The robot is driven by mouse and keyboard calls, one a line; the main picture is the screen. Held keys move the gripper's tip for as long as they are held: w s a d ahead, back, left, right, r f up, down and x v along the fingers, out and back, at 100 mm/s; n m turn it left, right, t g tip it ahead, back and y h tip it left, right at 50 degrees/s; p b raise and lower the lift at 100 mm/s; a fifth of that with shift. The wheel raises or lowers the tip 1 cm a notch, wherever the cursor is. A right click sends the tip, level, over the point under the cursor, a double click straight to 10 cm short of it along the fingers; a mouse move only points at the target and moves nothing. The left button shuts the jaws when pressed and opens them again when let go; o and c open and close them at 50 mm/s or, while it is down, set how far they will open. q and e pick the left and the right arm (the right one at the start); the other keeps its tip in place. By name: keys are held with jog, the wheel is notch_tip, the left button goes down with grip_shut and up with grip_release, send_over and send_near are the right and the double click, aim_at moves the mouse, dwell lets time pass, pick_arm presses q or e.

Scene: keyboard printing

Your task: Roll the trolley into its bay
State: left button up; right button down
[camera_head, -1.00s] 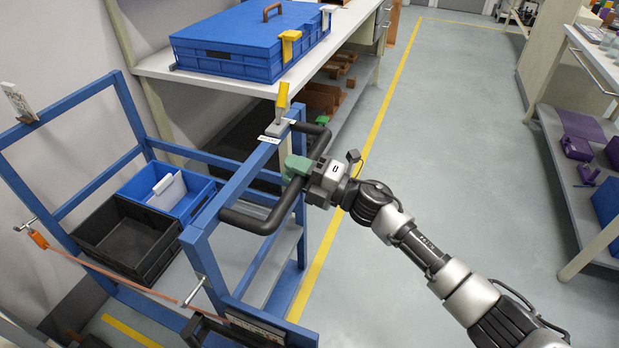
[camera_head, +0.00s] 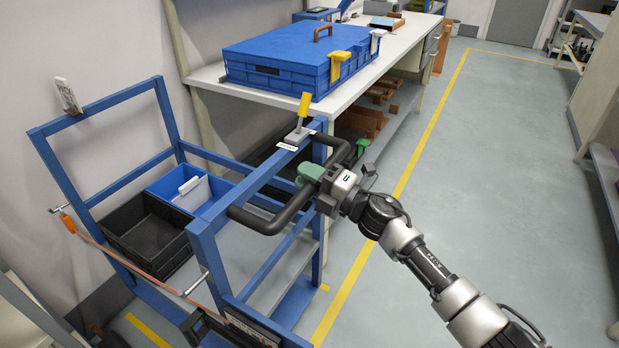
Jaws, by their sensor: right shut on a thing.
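The trolley (camera_head: 202,245) has a blue frame with a black push handle (camera_head: 262,222) on its near right side. My right gripper (camera_head: 312,180) is shut on this handle, at its right-hand bar. On the trolley's deck are a black crate (camera_head: 150,238) and a blue crate (camera_head: 175,183) with a white item inside. An orange strap (camera_head: 125,268) runs along the trolley's front. A yellow-handled lever (camera_head: 304,108) stands on the top rail. Yellow floor lines (camera_head: 145,328) show at the trolley's lower left; the bay's full outline is hidden.
A white bench (camera_head: 365,75) with a closed blue case (camera_head: 290,60) stands just behind the trolley, against the wall. Brown blocks lie on its lower shelf. A long yellow line (camera_head: 425,130) crosses the clear grey floor on the right. Another bench (camera_head: 600,110) stands far right.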

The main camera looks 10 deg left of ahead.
jog(key=c, duration=1.3)
grip_release()
jog(key=shift+a+r, duration=0.1)
jog(key=o, duration=0.4)
jog(key=shift+w+a, duration=0.1)
jog(key=shift+a, duration=0.15)
jog(key=shift+d, duration=0.1)
jog(key=shift+d, duration=0.1)
jog(key=shift+v, duration=5.35)
